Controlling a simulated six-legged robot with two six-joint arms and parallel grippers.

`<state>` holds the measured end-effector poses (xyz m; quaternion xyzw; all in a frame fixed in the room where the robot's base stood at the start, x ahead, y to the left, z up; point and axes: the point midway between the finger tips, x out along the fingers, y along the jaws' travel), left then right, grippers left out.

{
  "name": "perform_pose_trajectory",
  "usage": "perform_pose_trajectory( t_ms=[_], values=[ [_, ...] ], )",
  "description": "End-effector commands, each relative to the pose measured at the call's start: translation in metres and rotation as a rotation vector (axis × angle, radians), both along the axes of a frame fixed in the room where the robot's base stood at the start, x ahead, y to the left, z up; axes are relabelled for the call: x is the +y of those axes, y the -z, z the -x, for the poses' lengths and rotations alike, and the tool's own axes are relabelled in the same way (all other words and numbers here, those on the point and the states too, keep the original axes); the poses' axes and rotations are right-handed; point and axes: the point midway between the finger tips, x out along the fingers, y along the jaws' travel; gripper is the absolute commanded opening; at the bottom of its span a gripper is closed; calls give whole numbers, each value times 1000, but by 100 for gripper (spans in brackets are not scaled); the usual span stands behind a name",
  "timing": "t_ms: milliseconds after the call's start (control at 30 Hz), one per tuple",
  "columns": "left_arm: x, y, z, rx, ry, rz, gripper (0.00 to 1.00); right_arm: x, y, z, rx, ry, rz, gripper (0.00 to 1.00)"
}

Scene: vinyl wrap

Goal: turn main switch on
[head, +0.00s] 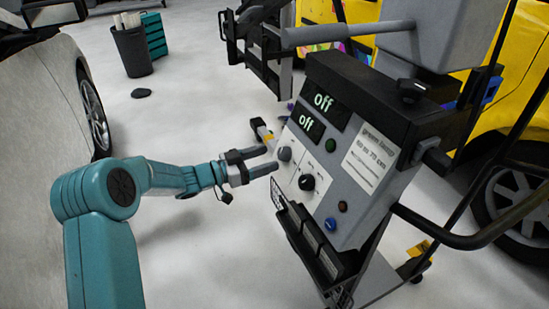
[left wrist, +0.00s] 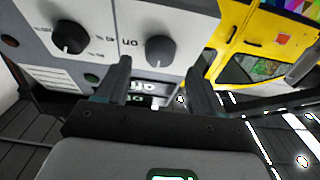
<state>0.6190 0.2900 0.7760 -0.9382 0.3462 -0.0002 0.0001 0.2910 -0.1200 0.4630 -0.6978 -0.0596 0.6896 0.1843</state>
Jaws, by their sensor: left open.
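A grey machine with a sloped control panel (head: 318,172) stands right of centre in the head view. Its two displays (head: 323,101) both read "off". Contact with the grey knob cannot be told. Which control is the main switch is not readable. My right gripper is not in view.
The panel also has a green button (head: 330,145), a blue button (head: 342,206) and a red one (head: 330,223). A black handle bar (head: 455,240) juts out at right. A yellow vehicle (head: 520,60) stands behind; a white car (head: 40,100) is at left. The floor between is mostly clear.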

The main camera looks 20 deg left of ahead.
Motion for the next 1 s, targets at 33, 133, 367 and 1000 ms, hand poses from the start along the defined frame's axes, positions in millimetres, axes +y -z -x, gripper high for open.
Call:
perform_pose_trajectory(
  t_ms=[33,133,367,1000],
  values=[
    [-7,1,-7,0,3,0,68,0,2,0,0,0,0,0],
    [-16,1,-18,0,1,0,68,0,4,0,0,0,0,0],
    [-24,0,-27,0,0,0,68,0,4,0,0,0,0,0],
    [-23,0,-27,-10,5,-11,13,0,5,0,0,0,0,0]
  ],
)
